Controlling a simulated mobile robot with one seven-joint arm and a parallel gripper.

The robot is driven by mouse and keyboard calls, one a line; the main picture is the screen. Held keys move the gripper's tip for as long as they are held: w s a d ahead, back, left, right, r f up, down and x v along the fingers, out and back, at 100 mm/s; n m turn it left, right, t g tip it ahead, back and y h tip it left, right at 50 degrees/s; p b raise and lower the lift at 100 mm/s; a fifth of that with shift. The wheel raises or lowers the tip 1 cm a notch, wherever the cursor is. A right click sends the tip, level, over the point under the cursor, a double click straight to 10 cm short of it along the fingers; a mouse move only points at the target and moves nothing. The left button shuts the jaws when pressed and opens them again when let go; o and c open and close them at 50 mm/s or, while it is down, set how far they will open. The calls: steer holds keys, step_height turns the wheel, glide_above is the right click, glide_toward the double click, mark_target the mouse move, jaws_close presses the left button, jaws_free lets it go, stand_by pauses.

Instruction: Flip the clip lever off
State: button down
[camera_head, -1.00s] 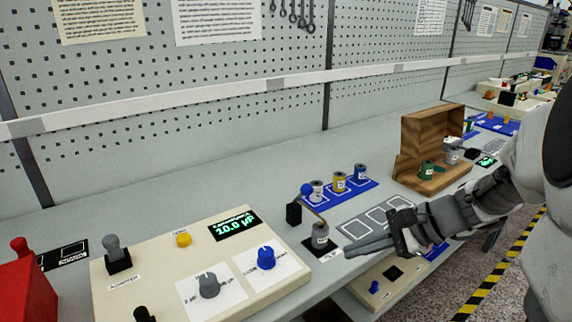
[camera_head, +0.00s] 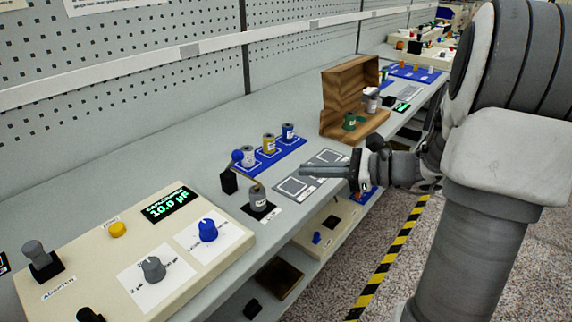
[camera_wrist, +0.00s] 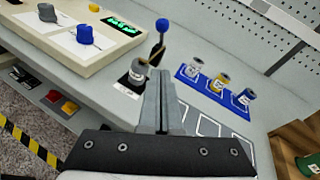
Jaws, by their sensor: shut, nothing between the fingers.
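A lever with a blue ball knob (camera_head: 237,156) rises at a small black block (camera_head: 228,181) on the bench, taken as the clip lever. It also shows in the wrist view, with its knob (camera_wrist: 162,25) up. A grey labelled spool (camera_head: 258,197) stands upright on a black pad just in front of it. In the wrist view the spool (camera_wrist: 138,72) is left of the fingertips, and a thin arm runs between it and the lever. My gripper (camera_head: 304,170) is shut and empty, right of the spool and lever, apart from both in the head view. The shut fingers (camera_wrist: 159,75) point toward the lever.
A cream control panel (camera_head: 120,265) with knobs and a lit display stands at left. A blue tray (camera_head: 270,152) with several spools lies behind. A grey marked mat (camera_head: 300,185) lies under my fingers. A wooden box (camera_head: 345,95) stands farther right. The bench's front edge is close.

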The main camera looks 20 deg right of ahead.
steer(key=b+x, duration=0.2)
steer(key=x, duration=0.6)
steer(key=shift+w+a+f, duration=0.15)
steer(key=shift+a+f, duration=0.05)
steer(key=shift+a, duration=0.15)
steer(key=a, duration=0.1)
steer(key=w+a+r, duration=0.1)
steer(key=a+r, duration=0.1)
steer(key=shift+w+a, duration=0.15)
steer(key=shift+w, duration=0.25)
steer(key=shift+r, duration=0.2)
steer(key=shift+w+r+p, duration=0.1)
steer(key=shift+r+p, duration=0.05)
steer(key=shift+p, duration=0.7)
